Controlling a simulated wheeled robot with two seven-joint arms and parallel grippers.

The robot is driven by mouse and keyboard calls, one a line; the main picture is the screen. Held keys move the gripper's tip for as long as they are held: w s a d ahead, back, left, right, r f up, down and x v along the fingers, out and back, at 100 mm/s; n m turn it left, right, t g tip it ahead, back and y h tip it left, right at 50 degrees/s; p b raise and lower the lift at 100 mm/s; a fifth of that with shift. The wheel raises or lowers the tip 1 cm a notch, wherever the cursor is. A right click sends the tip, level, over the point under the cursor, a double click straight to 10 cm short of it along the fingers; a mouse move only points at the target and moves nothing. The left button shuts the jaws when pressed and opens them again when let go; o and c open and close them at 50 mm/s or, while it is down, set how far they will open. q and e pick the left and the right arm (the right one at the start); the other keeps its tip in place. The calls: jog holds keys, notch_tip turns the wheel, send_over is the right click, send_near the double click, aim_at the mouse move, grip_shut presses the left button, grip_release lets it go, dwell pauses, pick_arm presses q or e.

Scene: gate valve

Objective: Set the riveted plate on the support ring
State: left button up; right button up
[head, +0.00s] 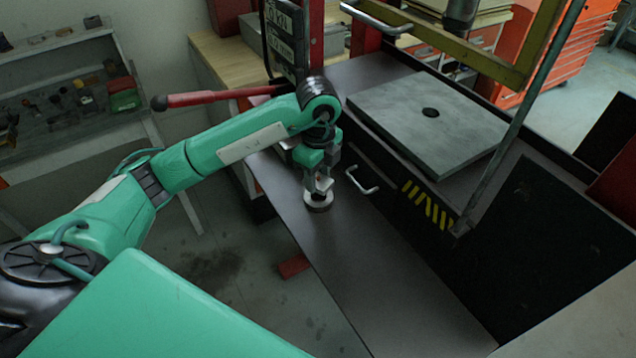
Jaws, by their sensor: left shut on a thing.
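My left gripper (320,184) points down over the dark bench top. It is shut on a small, round, pale piece (319,203) at its fingertips, low over or touching the bench; I cannot tell which. The piece may be the riveted plate, but it is too small to make out rivets. A dark round spot (430,112) lies in the middle of a grey square slab (465,135) to the right. I cannot tell whether it is a hole or a ring. No support ring is clearly recognisable. My right gripper is not in view.
The dark bench top (385,270) is clear in front of the gripper. A metal handle (362,183) stands just right of it. A red-handled lever (215,97) passes behind my left arm. A yellow frame (475,55) stands over the slab's far side.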

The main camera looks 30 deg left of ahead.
aim_at(318, 178)
pick_arm(q)
jog(key=shift+f, duration=0.4)
notch_tip(318, 178, down, 2)
jog(key=shift+f+p, duration=0.15)
jog(key=shift+p, duration=0.4)
jog(key=shift+f, duration=0.3)
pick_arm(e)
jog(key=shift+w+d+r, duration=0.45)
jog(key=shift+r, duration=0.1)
pick_arm(q)
jog(key=shift+f, duration=0.1)
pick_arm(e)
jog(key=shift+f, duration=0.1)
pick_arm(q)
jog(key=o, duration=0.6)
jog(key=shift+f, duration=0.1)
jog(key=o, duration=0.5)
jog(key=shift+c, duration=0.2)
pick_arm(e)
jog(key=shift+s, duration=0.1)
